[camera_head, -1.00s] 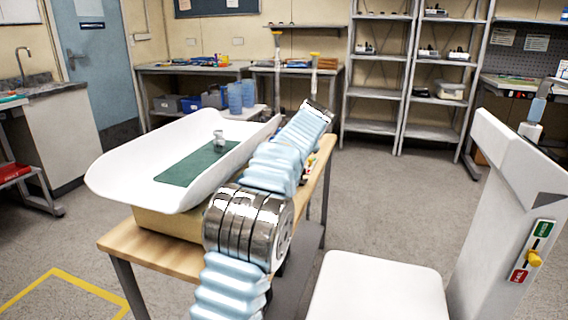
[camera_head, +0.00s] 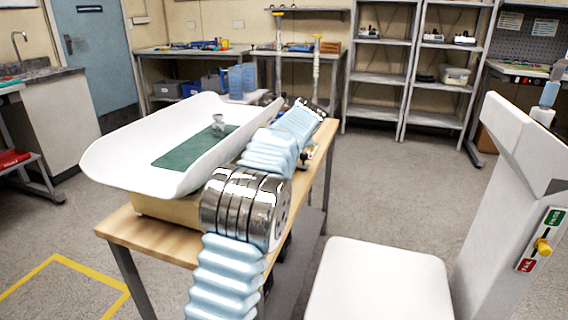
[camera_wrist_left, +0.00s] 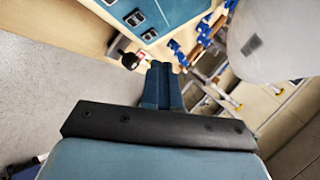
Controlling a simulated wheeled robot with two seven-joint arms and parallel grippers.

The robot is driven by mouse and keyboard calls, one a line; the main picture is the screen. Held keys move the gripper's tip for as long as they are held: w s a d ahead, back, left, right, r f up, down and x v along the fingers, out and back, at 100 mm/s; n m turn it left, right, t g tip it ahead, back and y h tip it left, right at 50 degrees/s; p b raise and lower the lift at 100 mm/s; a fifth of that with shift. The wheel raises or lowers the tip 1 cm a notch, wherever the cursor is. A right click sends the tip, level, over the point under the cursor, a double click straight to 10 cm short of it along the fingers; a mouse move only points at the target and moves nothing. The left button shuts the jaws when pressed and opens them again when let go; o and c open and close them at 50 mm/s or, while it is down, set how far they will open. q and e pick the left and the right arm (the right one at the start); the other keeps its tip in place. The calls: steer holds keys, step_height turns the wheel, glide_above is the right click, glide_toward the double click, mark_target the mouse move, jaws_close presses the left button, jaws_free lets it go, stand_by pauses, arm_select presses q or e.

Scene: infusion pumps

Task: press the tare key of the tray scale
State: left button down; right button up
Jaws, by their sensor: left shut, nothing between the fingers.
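The tray scale has a long white curved tray (camera_head: 120,155) on a tan body (camera_head: 165,210), standing on a wooden table (camera_head: 150,240). A green mat (camera_head: 185,155) and a small grey metal piece (camera_head: 218,122) lie in the tray. My left arm passes along the tray's right side in the head view and covers part of the scale. My left gripper is hidden there; in the left wrist view the left gripper (camera_wrist_left: 162,68) is shut and empty. I cannot make out the tare key. My right gripper is not in view.
A black ball-shaped knob (camera_wrist_left: 122,48) shows close to the left of the fingertips. A white seat (camera_head: 380,285) with a tall white post (camera_head: 500,190) stands at the right. Benches (camera_head: 190,52) and shelving (camera_head: 380,80) line the back. Grey floor (camera_head: 380,185) is clear between.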

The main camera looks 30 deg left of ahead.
arm_select(q)
steer(key=shift+s+a+f+b, duration=0.1)
steer(key=shift+a+f+b, duration=0.2)
steer(key=shift+f, duration=0.35)
steer(key=shift+a+f+b, duration=0.15)
steer(key=shift+f+b, duration=0.2)
steer(key=shift+f, duration=0.25)
steer(key=shift+s+a+f+b, duration=0.1)
steer(key=shift+a+f+b, duration=0.2)
steer(key=shift+f, duration=0.35)
steer(key=shift+f, duration=0.1)
stand_by(0.5)
steer(key=shift+a+f, duration=0.15)
steer(key=shift+f, duration=0.1)
steer(key=shift+a+f+b, duration=0.1)
steer(key=shift+f+b, duration=0.2)
steer(key=shift+b, duration=0.15)
stand_by(0.5)
steer(key=shift+d+r+p, duration=0.25)
steer(key=shift+r+p, duration=0.4)
steer(key=shift+r, duration=0.05)
